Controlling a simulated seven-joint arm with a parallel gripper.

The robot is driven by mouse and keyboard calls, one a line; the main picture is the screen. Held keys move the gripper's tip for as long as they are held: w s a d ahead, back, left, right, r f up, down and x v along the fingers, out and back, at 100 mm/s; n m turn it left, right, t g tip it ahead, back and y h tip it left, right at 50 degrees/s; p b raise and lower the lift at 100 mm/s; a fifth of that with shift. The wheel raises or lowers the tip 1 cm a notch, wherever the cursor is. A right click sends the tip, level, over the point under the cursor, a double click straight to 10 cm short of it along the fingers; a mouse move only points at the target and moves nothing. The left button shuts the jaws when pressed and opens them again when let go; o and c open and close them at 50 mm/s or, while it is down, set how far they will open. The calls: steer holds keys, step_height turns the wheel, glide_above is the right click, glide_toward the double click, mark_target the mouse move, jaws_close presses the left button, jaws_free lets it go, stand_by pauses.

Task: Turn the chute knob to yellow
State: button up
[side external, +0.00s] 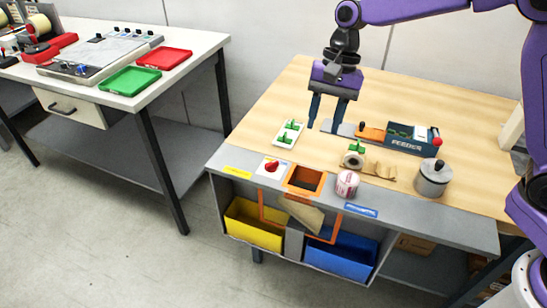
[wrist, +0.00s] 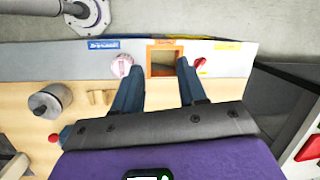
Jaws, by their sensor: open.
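The chute knob (side external: 271,168) is a red knob on a white plate at the front of the bench, left of the orange-rimmed chute opening (side external: 304,179). In the wrist view the knob (wrist: 200,63) is right of the opening. A yellow label (side external: 237,172) lies left of the knob and a blue label (side external: 361,210) lies farther right. The knob's pointing direction is too small to tell. A tan flap (side external: 302,215) slants under the opening. My gripper (side external: 325,127) is open and empty, fingers pointing down, above the bench and behind the knob, not touching it.
A yellow bin (side external: 253,225) and a blue bin (side external: 340,258) sit below the bench front. A pink-and-white roll (side external: 347,184), a grey lidded pot (side external: 433,178), a green-handled holder (side external: 289,133) and the feeder box (side external: 408,138) stand on the bench.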

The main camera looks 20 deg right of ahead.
steer(key=w+f+m+y, duration=0.2)
steer(key=w+f+m, duration=0.2)
steer(key=w+m, duration=0.65)
steer(key=n, duration=0.1)
glide_toward(272, 162)
steer(key=x, duration=0.8)
steer(key=shift+s+a+f, duration=0.1)
steer(key=shift+a+f, duration=0.05)
steer(key=shift+f, duration=0.05)
jaws_close()
